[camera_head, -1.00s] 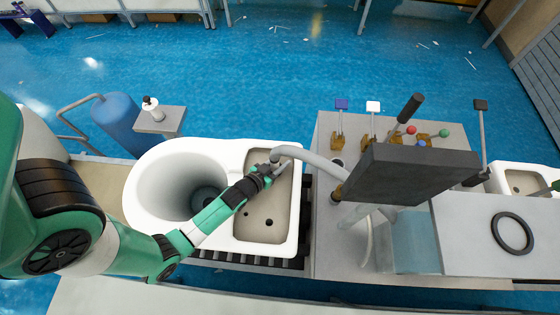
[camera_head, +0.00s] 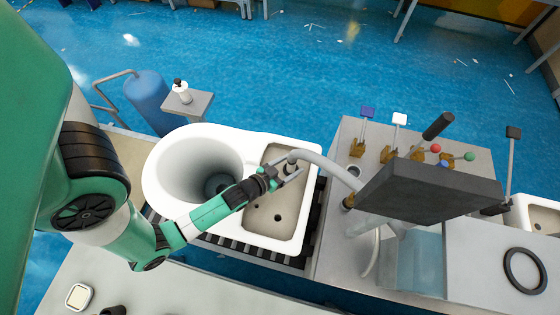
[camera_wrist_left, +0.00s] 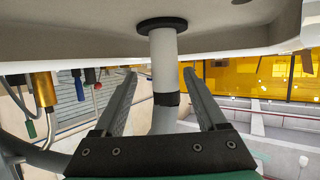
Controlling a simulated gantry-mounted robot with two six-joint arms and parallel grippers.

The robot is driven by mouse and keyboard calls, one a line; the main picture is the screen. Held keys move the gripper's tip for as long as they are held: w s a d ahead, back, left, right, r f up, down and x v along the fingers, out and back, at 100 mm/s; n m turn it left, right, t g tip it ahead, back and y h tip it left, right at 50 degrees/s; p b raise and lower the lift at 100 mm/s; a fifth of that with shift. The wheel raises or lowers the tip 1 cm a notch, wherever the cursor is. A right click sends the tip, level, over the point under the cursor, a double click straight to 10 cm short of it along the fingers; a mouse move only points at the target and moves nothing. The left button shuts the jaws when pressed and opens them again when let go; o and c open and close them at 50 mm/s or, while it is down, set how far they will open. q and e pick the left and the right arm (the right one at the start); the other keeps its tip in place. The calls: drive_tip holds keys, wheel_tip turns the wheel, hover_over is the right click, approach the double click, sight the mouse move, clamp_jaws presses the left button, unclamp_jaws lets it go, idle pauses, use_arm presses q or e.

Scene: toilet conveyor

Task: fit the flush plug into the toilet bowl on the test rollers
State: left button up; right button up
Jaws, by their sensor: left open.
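The white toilet bowl (camera_head: 152,178) lies on dark test rollers (camera_head: 222,241), its open basin at left and its rectangular deck at right. The flush plug (camera_wrist_left: 163,62), a white stem with a black collar, is on the end of a grey hose (camera_head: 328,168). In the left wrist view its collar is against the white ceramic, and how deep it sits is hidden. My left gripper (camera_head: 286,172) is over the deck, with its open fingers on either side of the plug stem; it also shows in the left wrist view (camera_wrist_left: 160,98). My right gripper is not in view.
A grey bench (camera_head: 333,248) with levers, coloured knobs and a dark overhanging panel (camera_head: 430,188) stands right of the bowl. A black ring (camera_head: 507,268) lies further right. A small white fitting (camera_head: 183,93) stands on a pedestal behind the bowl.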

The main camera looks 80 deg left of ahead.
sight(290, 167)
use_arm(q)
drive_tip(key=v, duration=0.3)
drive_tip(key=shift+s+d+f, duration=0.15)
drive_tip(key=shift+s+d, duration=0.1)
drive_tip(key=shift+s, duration=0.15)
drive_tip(key=s, duration=0.3)
drive_tip(key=shift+s+d+r, duration=0.2)
drive_tip(key=shift+d+r, duration=0.05)
drive_tip(key=shift+d, duration=0.05)
drive_tip(key=shift+w+r, duration=0.2)
drive_tip(key=shift+w, duration=0.15)
drive_tip(key=shift+s, duration=0.1)
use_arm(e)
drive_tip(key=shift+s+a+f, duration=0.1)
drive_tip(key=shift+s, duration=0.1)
